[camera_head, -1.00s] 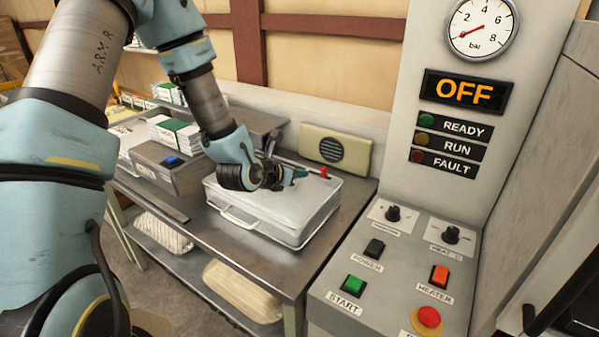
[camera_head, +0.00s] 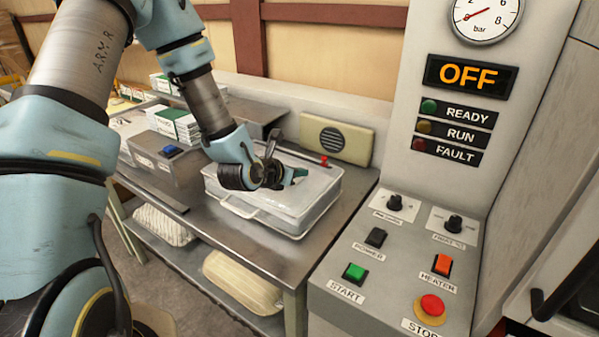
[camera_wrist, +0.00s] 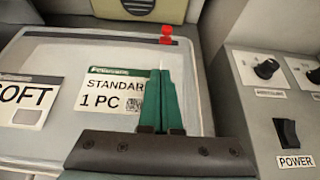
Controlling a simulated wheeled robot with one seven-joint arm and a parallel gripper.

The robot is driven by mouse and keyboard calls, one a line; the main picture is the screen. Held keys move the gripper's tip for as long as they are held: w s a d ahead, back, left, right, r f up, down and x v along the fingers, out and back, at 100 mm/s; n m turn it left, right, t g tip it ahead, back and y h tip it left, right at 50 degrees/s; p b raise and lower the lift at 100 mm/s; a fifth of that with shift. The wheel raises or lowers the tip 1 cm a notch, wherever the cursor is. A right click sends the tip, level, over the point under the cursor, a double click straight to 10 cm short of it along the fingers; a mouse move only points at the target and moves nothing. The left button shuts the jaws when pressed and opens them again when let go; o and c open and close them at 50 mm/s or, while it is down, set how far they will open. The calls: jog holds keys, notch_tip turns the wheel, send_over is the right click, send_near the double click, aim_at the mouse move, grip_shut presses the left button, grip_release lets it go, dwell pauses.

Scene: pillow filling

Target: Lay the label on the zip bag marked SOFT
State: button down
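The zip bag (camera_head: 310,208) lies flat on the metal table, clear and pale with a red slider (camera_head: 323,160) at its far edge. In the wrist view its SOFT print (camera_wrist: 28,100) shows at the left, cut by the frame edge. A white label (camera_wrist: 105,92) with a green header, reading STANDARD 1 PC, appears flat over the bag to the right of SOFT. My gripper (camera_wrist: 161,75) is over the label's right edge and hides part of it. Its green fingers look closed together. Contact with the label is unclear. In the head view my gripper (camera_head: 298,176) is low over the bag.
A control panel with a green START button (camera_head: 354,272) and a red STOP button (camera_head: 432,305) stands close on the right. A speaker box (camera_head: 332,141) is behind the bag. A grey box with a blue button (camera_head: 170,151) and stacks of labels (camera_head: 175,122) are left.

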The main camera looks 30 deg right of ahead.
jog(key=shift+f, duration=0.4)
dwell(0.8)
jog(key=c, duration=1.6)
grip_release()
jog(key=c, duration=1)
grip_release()
jog(key=shift+c, duration=0.2)
jog(key=shift+r, duration=0.1)
notch_tip(320, 180, up, 7)
jog(key=p, duration=0.6)
